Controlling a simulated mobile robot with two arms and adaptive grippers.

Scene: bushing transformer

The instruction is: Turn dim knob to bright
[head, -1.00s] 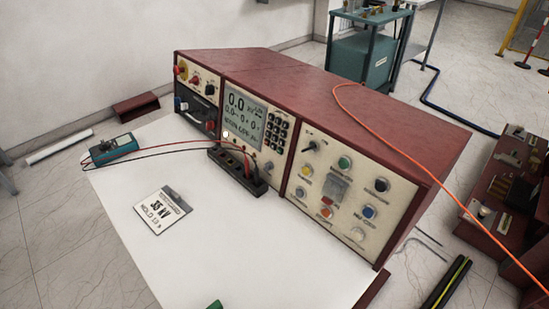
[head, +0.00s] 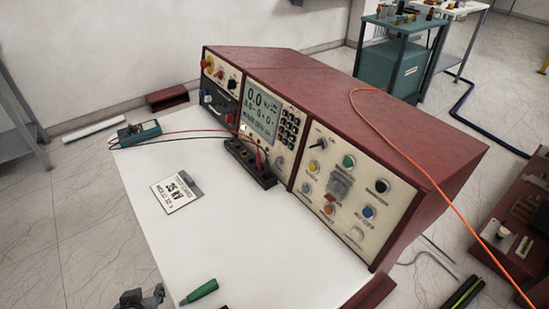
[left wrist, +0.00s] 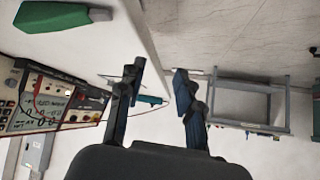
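The red console (head: 330,105) stands on a white table, its front panels carrying several knobs and buttons. On the right panel (head: 350,200) a black pointer knob (head: 318,145) sits at the upper left and a dark round control (head: 381,186) at the right. The small labels are too blurred to tell which one is the dim knob. My left gripper (head: 140,298) shows at the bottom edge of the head view, well away from the panel. In the left wrist view its fingers (left wrist: 160,80) are apart with nothing between them. My right gripper is in neither view.
A green-handled tool (head: 203,291) lies by the table's near edge. A teal meter (head: 139,131) with red and black leads, a display card (head: 177,193) and a black terminal block (head: 250,163) rest on the table (head: 240,240). An orange cable (head: 400,145) crosses the console.

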